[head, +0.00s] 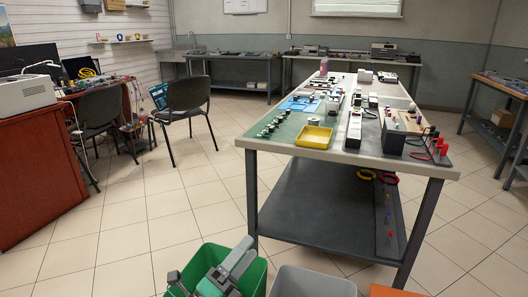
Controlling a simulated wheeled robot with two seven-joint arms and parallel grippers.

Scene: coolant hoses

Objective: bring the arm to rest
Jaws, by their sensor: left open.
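My left gripper (232,266) shows at the bottom of the head view, over a green bin (254,279). Its jaws are open and I see nothing between them. It is well in front of the near table and apart from it. My right gripper is out of view. Red and black hoses or cables (437,147) lie at the right end of the near table (330,153); they are too small to tell which.
A yellow tray (314,137) and several small parts stand on the table. A grey bin (312,283) is right of the green one. Two dark chairs (187,97) and a red-brown desk (40,170) stand left. Tiled floor lies clear between desk and table.

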